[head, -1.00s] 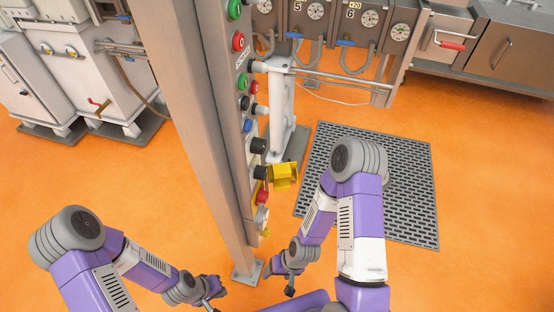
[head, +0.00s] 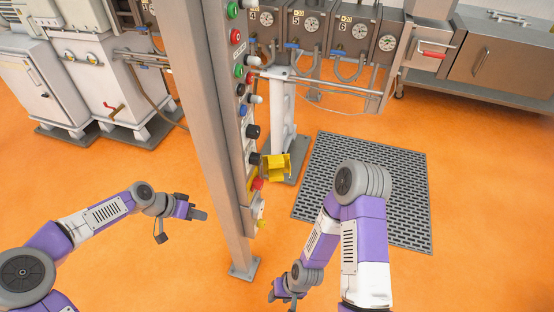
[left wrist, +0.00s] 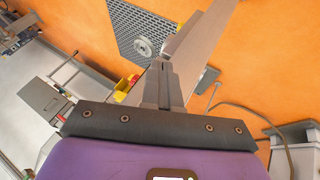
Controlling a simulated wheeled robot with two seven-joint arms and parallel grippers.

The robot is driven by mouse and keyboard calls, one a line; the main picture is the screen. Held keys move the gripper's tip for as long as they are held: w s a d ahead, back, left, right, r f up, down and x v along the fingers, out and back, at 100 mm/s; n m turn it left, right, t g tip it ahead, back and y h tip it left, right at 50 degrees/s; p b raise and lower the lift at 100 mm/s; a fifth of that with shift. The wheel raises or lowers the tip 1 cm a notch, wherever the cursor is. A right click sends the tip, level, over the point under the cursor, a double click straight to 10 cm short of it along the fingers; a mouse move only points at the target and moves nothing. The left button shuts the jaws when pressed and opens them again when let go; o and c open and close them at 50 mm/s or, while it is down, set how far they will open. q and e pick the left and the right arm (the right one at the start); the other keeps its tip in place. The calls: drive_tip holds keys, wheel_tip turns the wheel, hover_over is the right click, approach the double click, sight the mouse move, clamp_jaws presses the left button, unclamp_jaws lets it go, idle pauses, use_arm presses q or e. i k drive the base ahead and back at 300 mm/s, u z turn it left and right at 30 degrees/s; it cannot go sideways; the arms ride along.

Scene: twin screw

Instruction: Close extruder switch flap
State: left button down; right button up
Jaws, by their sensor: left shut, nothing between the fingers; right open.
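The yellow switch flap (head: 277,167) stands out from the lower part of the control panel (head: 246,120) on the grey post, swung away from the panel face. A red knob (head: 258,184) is just below it. Yellow also shows small in the left wrist view (left wrist: 123,85), beyond my fingers. My left gripper (head: 203,215) is shut and empty, left of the post and lower in the picture than the flap, apart from it. Its closed fingers (left wrist: 165,72) show in the left wrist view. My right gripper (head: 283,292) is low in the picture, below the flap, open and touching nothing visible.
The grey post (head: 205,130) stands between my left gripper and the flap. A dark floor grating (head: 400,190) lies at right. Gauge cabinets (head: 310,30) and a white machine (head: 115,85) stand behind. The orange floor around the post is open.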

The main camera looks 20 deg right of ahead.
sight(275, 165)
drive_tip(key=u, duration=0.5)
drive_tip(key=k, duration=0.65)
drive_tip(key=u, duration=0.25)
drive_tip(key=i, duration=1.35)
drive_tip(key=z, duration=1.4)
drive_tip(key=i, duration=0.55)
drive_tip(key=z, duration=0.5)
